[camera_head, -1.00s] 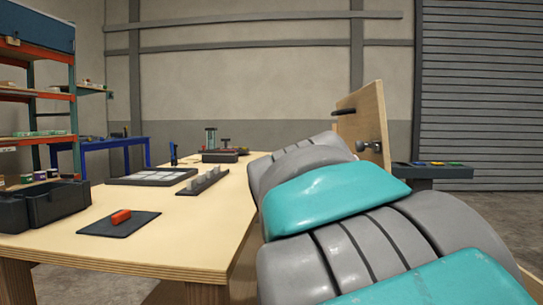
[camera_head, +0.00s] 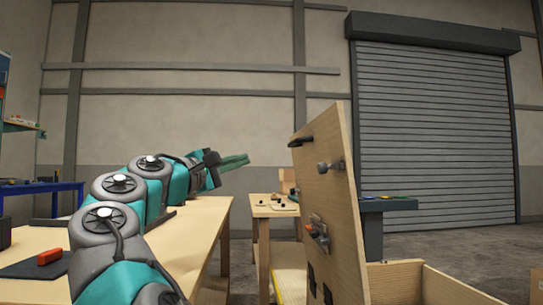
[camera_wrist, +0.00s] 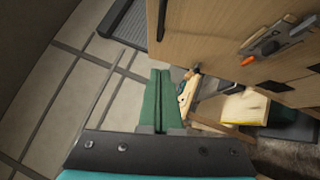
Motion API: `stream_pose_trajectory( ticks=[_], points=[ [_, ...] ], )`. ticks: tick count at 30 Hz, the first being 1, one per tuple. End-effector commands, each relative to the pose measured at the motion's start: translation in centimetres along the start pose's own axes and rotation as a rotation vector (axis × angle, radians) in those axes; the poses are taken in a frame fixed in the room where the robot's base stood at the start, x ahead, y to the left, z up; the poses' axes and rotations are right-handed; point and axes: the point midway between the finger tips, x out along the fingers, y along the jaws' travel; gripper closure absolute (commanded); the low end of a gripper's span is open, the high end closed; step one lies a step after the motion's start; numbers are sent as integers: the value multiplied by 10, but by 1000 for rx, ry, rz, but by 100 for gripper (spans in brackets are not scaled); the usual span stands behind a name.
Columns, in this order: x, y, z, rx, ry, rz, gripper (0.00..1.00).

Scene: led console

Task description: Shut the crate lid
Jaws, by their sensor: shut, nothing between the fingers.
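The crate lid (camera_head: 333,205) is a wooden panel standing open, near upright and slightly tilted, at the right in the head view. It carries a dark handle at its top edge, a knob and a metal latch (camera_head: 318,232). The lid's wooden face (camera_wrist: 215,30) fills the upper right of the wrist view. The open crate (camera_head: 440,284) shows only its rim at the bottom right; its inside is mostly hidden. My gripper (camera_head: 247,159) is left of the lid, apart from it, with nothing held. In the wrist view its green fingers (camera_wrist: 160,80) are together.
A wooden table (camera_head: 205,222) with a dark mat and an orange block (camera_head: 50,257) stands at the left, under my arm. A smaller table (camera_head: 275,208) with small items stands behind the lid. Open floor lies to the right, before the shutter door (camera_head: 435,140).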

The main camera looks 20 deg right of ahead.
Motion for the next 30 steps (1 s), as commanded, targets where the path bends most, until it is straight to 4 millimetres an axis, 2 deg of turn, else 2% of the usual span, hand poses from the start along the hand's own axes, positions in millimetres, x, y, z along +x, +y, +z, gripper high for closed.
stream_pose_trajectory(
  ticks=[5,28,30],
  points=[
    [9,2,-1,0,0,8,100],
    [101,2,-2,0,2,3,100],
    [108,0,8,4,-1,6,100]
  ],
)
